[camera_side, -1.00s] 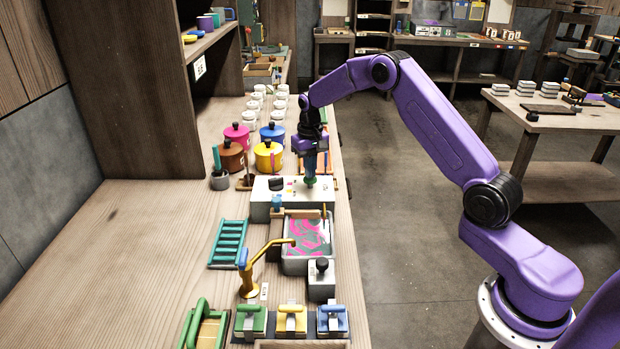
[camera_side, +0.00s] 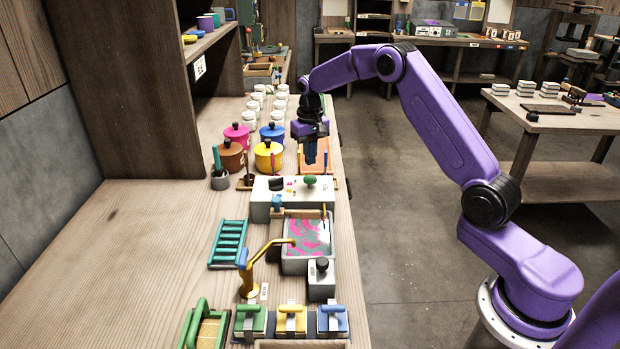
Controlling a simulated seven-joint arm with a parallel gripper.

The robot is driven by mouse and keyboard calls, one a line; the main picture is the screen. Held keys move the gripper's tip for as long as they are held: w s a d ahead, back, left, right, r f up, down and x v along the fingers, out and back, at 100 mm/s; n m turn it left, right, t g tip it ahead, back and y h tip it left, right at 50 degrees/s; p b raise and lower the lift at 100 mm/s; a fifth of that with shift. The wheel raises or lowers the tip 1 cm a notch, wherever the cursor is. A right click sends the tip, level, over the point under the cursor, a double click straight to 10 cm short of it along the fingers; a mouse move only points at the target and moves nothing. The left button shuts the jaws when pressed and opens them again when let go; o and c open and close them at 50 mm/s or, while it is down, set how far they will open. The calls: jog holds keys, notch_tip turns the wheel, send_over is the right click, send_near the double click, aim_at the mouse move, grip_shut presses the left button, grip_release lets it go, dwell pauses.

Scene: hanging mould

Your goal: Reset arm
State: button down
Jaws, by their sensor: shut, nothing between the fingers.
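My gripper (camera_side: 311,152) points down above the workbench, shut and empty. My gripper is apart from the green knob. Its fingertips are small in this view.
Coloured lidded pots (camera_side: 268,157) stand to the left. The bench's front left is clear.

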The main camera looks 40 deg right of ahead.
jog(key=shift+r, duration=0.9)
jog(key=s+a+r+n, duration=0.3)
jog(key=s+a+n, duration=0.1)
jog(key=s+a, duration=0.5)
jog(key=s+a+r+n, duration=0.4)
jog(key=s+a, duration=0.4)
jog(key=s, duration=0.2)
jog(key=s+d+n, duration=0.1)
jog(key=s+n, duration=0.2)
jog(key=s, duration=0.9)
jog(key=s+d+f+n, duration=0.1)
jog(key=s+n, duration=0.3)
jog(key=s, duration=0.9)
jog(key=shift+d+f+n, duration=0.15)
jog(key=shift+d+n, duration=0.15)
jog(key=shift+d, duration=0.15)
